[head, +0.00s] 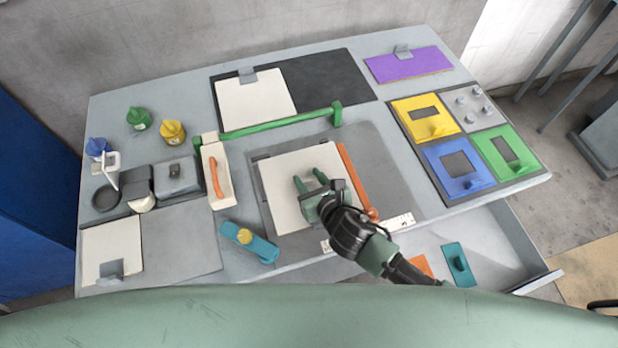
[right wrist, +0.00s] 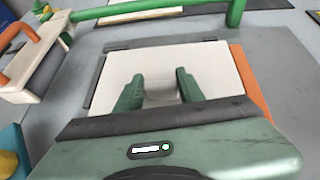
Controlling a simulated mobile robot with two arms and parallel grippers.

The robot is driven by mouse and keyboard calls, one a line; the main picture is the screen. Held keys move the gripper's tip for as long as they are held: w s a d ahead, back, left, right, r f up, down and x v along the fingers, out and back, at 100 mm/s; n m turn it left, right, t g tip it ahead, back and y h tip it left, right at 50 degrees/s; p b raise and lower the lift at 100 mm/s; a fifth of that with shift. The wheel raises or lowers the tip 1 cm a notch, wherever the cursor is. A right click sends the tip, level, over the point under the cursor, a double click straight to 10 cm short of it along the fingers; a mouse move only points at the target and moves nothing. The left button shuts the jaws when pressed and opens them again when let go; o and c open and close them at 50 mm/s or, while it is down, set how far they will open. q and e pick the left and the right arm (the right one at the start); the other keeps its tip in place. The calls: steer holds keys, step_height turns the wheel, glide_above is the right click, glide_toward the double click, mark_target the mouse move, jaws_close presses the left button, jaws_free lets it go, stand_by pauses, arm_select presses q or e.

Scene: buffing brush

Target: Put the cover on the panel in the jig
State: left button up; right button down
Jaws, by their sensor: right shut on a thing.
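A white square plate (head: 278,180), seemingly the cover, lies in or just above the grey jig (head: 377,150) at the table's front middle. An orange strip (head: 352,178) runs along its right side, and it fills most of the right wrist view (right wrist: 218,72). My right gripper (head: 310,179) is over the plate, its two green fingers (right wrist: 160,78) apart with a pale grey piece, seemingly the plate's tab, between them. Any panel underneath is hidden, and I cannot tell whether the plate is fully seated. My left gripper is not in view.
A green bar (head: 278,123) crosses behind the jig. A white box with an orange handle (head: 214,170) stands left, and a teal block (head: 249,243) lies front left. Yellow (head: 425,128), blue and green framed pieces lie right. An open drawer (head: 510,246) juts out at the front right.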

steer(key=shift+f, duration=0.15)
steer(key=c, duration=0.9)
jaws_free()
steer(key=shift+s+r, duration=0.1)
steer(key=shift+r, duration=0.1)
steer(key=b+v, duration=0.1)
steer(key=v, duration=1)
steer(key=shift+s+d+r, duration=0.15)
steer(key=shift+s+d, duration=0.05)
steer(key=shift+s, duration=0.1)
